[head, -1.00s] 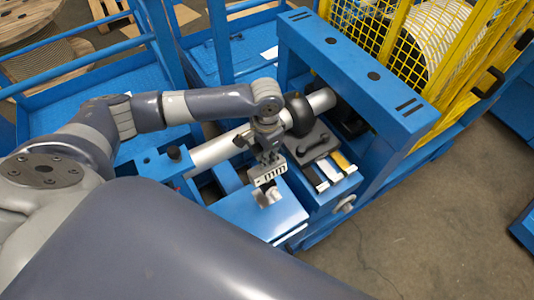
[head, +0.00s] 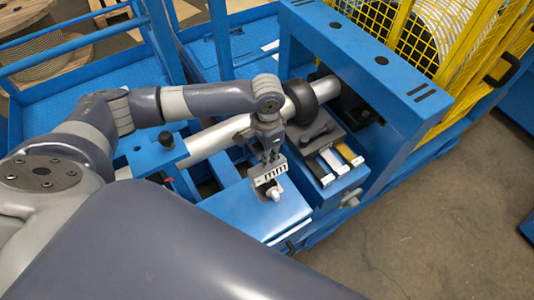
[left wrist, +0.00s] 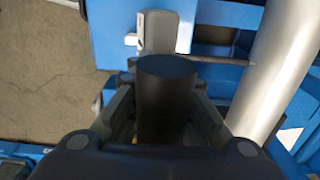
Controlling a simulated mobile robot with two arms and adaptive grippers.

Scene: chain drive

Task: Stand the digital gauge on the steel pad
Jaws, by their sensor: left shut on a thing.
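My left gripper (head: 268,152) is shut on the digital gauge (head: 270,174), whose light face with dark "mm" lettering hangs upright below the fingers. In the left wrist view the fingers (left wrist: 165,105) close around a dark cylinder (left wrist: 166,85). A small light metal piece (head: 275,193), which looks like the steel pad, shows just below the gauge on the blue block top. The gauge partly covers it, and I cannot tell whether they touch. My right gripper is not in view.
A silver bar (head: 207,143) with a black collar (head: 299,101) runs behind the gripper. A dark tray (head: 316,136) and several strips lie to the right, beside a blue frame (head: 370,58). The blue block top (head: 245,215) is clear at the front left.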

